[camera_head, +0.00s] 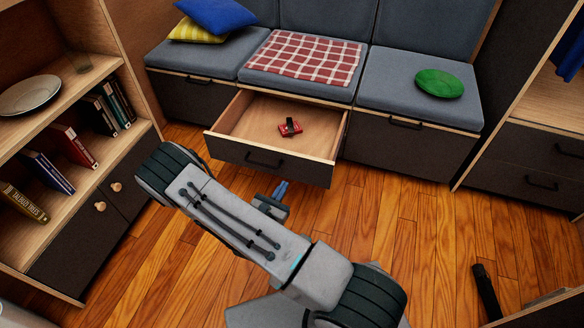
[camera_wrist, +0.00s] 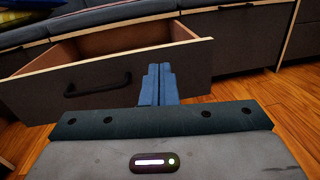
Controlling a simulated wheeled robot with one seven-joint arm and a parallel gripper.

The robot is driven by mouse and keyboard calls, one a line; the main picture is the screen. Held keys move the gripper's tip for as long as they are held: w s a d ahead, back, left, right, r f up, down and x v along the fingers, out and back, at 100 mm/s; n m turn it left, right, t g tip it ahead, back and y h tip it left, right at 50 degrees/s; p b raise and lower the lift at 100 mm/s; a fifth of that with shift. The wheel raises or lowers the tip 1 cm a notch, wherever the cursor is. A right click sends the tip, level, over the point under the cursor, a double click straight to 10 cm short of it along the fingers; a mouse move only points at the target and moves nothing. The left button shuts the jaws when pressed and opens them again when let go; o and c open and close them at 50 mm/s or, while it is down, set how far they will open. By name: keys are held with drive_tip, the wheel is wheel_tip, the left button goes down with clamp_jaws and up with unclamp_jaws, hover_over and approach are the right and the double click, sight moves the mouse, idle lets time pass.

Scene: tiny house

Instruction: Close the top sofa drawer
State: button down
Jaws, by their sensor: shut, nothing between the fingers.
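The sofa drawer (camera_head: 262,165) under the middle seat is pulled well out, with a dark front and a black bar handle (camera_head: 264,160). A small red and black object (camera_head: 290,127) lies inside it. My gripper (camera_head: 281,188) is shut and empty, just in front of the drawer front near its lower edge. In the wrist view, the shut blue fingers (camera_wrist: 158,72) overlap the right part of the drawer front (camera_wrist: 105,85), to the right of its handle (camera_wrist: 97,86). I cannot tell whether the fingertips touch the front.
The drawers under the left seat (camera_head: 195,98) and right seat (camera_head: 405,150) are flush. A bookshelf (camera_head: 75,140) stands at the left and a dark cabinet (camera_head: 530,165) at the right.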

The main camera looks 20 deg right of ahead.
wheel_tip(320, 180, down, 3)
drive_tip(key=a+n+t+y, duration=0.1)
drive_tip(key=n, duration=0.1)
drive_tip(key=b, duration=0.5)
approach(294, 157)
drive_tip(key=shift+y, duration=0.3)
drive_tip(key=x, duration=0.6)
drive_tip(key=shift+d, duration=0.35)
drive_tip(key=shift+w+d, duration=0.1)
drive_tip(key=shift+w, duration=0.05)
